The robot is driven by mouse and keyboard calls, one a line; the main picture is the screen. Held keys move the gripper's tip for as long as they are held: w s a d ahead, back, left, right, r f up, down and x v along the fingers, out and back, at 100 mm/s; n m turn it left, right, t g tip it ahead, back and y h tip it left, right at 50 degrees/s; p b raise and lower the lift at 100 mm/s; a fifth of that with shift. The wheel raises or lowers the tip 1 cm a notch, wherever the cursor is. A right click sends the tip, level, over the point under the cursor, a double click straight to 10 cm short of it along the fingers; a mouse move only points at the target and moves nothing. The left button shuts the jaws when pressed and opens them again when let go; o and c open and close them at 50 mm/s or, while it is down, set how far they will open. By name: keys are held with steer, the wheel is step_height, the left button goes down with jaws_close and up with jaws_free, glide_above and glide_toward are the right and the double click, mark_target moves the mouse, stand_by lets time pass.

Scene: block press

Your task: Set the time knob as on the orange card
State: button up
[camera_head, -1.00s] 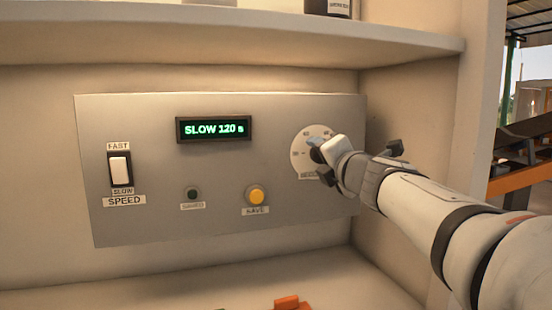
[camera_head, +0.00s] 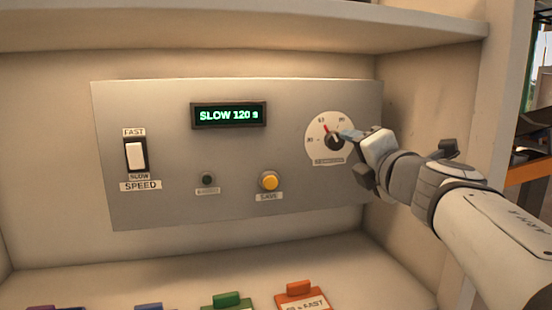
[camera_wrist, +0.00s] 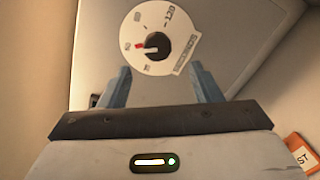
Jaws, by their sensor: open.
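The time knob (camera_head: 334,141) is a dark knob with a red pointer on a round white dial on the grey panel. In the head view the pointer tilts up and slightly left. The wrist view shows the knob (camera_wrist: 157,45) ahead of my fingers, clear of them. My gripper (camera_head: 357,150) is open and empty just right of the dial; it also shows in the wrist view (camera_wrist: 160,88). The display (camera_head: 229,115) reads SLOW 120 s. The orange card (camera_head: 302,300) lies on the shelf below, partly cut off, its text only partly readable as ending in FAST.
A white speed switch (camera_head: 135,156) sits at the panel's left, between FAST and SLOW labels. A yellow save button (camera_head: 269,181) and a small dark lamp (camera_head: 207,180) are below the display. A green card (camera_head: 227,300) and others lie along the front. The upper shelf (camera_head: 240,25) overhangs.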

steer(key=s+d+f+m+g+h+p, duration=0.1)
steer(key=d+f+m+g+h, duration=0.25)
steer(key=f+m, duration=0.4)
steer(key=s+d+f+m+g+h+p, duration=0.2)
steer(key=f+m+h, duration=0.3)
steer(key=m, duration=0.4)
steer(key=s+a+f+m+g+y, duration=0.1)
steer(key=s+a+f+m+g, duration=0.2)
steer(key=s+f, duration=0.2)
steer(key=s+a+f+m+g+y+p, duration=0.1)
steer(key=s+a+f+m+g+y, duration=0.1)
steer(key=s+f, duration=0.3)
steer(key=s+a+f+m+g+y, duration=0.2)
steer(key=s+a+f+m+g, duration=0.1)
steer(key=f, duration=0.4)
steer(key=shift+s+a+f+m+g+p, duration=0.35)
steer(key=shift+s+m+g, duration=0.2)
steer(key=shift+s+g, duration=0.4)
steer(key=shift+c, duration=0.2)
